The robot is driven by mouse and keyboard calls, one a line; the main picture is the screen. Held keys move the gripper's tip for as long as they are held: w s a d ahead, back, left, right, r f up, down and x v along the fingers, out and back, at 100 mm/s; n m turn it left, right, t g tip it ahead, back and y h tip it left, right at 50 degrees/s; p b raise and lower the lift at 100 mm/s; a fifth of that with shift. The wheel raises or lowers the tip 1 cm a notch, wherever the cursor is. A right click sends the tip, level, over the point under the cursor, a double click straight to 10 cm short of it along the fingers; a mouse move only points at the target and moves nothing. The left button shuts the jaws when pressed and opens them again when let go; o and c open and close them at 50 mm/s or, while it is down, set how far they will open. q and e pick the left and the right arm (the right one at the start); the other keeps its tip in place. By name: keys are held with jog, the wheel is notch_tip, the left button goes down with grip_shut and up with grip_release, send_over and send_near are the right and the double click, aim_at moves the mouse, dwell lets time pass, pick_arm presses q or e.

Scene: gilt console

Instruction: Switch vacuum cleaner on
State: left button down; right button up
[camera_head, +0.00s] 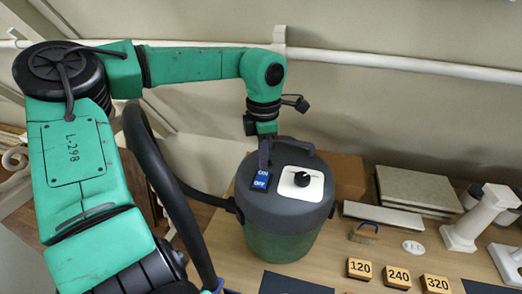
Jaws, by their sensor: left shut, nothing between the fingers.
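The vacuum cleaner (283,212) stands upright on the wooden table, with a dark grey lid and a green body. A blue rocker switch (260,181) marked ON and OFF is on the left of its lid; which side is pressed I cannot tell. A white panel with a black knob (302,179) is to its right. My left gripper (265,158) is shut and empty, pointing down just above the ON end of the switch, beside the lid's handle (297,149). Whether it touches the switch I cannot tell. My right gripper is out of view.
A black hose (172,190) curves up at the vacuum's left. A brush (364,233), grey slabs (417,187), a white column (478,218) and blocks numbered 120 (359,269), 240 (397,278) and 320 (435,284) are to the right. A white pipe (400,66) runs along the wall.

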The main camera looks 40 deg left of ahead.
aim_at(263, 173)
pick_arm(q)
jog(key=shift+f, duration=0.3)
jog(key=shift+f+b, duration=0.75)
jog(key=shift+b, duration=0.1)
dwell(0.3)
jog(key=shift+r, duration=0.1)
notch_tip(263, 173, up, 7)
jog(key=p, duration=0.5)
dwell(0.5)
